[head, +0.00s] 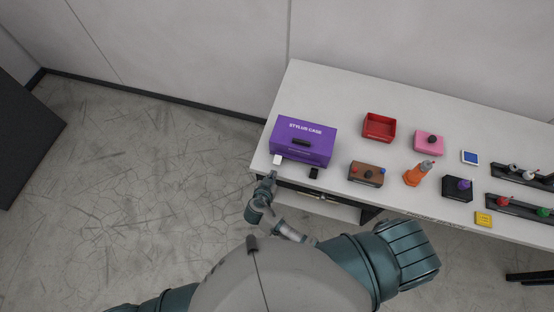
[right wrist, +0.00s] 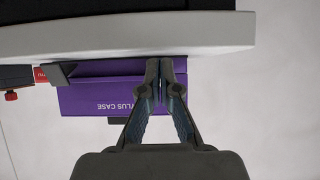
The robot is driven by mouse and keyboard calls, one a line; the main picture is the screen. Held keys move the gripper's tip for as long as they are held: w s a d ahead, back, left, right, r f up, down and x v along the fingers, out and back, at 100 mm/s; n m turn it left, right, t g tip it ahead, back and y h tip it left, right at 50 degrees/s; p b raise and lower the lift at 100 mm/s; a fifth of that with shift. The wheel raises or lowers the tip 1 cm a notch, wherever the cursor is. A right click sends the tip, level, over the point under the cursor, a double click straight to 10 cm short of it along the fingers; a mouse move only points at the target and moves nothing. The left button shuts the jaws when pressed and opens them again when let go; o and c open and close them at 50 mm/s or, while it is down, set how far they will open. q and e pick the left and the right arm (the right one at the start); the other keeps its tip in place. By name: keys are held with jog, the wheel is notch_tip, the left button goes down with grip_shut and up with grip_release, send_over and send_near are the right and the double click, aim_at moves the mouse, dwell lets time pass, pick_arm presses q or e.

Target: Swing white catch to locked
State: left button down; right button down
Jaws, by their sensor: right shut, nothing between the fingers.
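The purple stylus case (head: 318,151) sits at the left end of the white table, with a dark handle on its lid. The white catch (head: 278,160) is at the lower left of its front, and a black catch (head: 313,173) is at the lower right. My right gripper (head: 272,175) is shut and empty, just in front of the white catch; I cannot tell whether it touches. In the right wrist view the shut fingertips (right wrist: 165,68) overlap the purple case (right wrist: 100,97), which appears upside down. The white catch is not distinguishable there. My left gripper is out of view.
The white table (head: 345,129) also holds a red bin (head: 379,120), a pink block (head: 429,136), a brown box with knobs (head: 366,178), an orange item (head: 414,178) and a black box (head: 457,193). Open floor lies to the left.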

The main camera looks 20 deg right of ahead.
jog(key=shift+w+d+f, duration=0.1)
jog(key=shift+w, duration=0.05)
dwell(0.5)
jog(key=shift+w+d, duration=0.6)
jog(key=shift+w, duration=0.25)
jog(key=shift+w+d+r, duration=0.35)
jog(key=shift+w+r, duration=0.1)
jog(key=shift+w, duration=0.1)
dwell(0.5)
jog(key=s+a, duration=0.2)
jog(key=s, duration=0.1)
jog(key=shift+s+a, duration=0.1)
jog(key=shift+s, duration=0.1)
dwell(0.5)
jog(key=shift+r, duration=0.1)
notch_tip(320, 180, up, 5)
jog(key=p, duration=0.3)
jog(key=shift+p, duration=0.35)
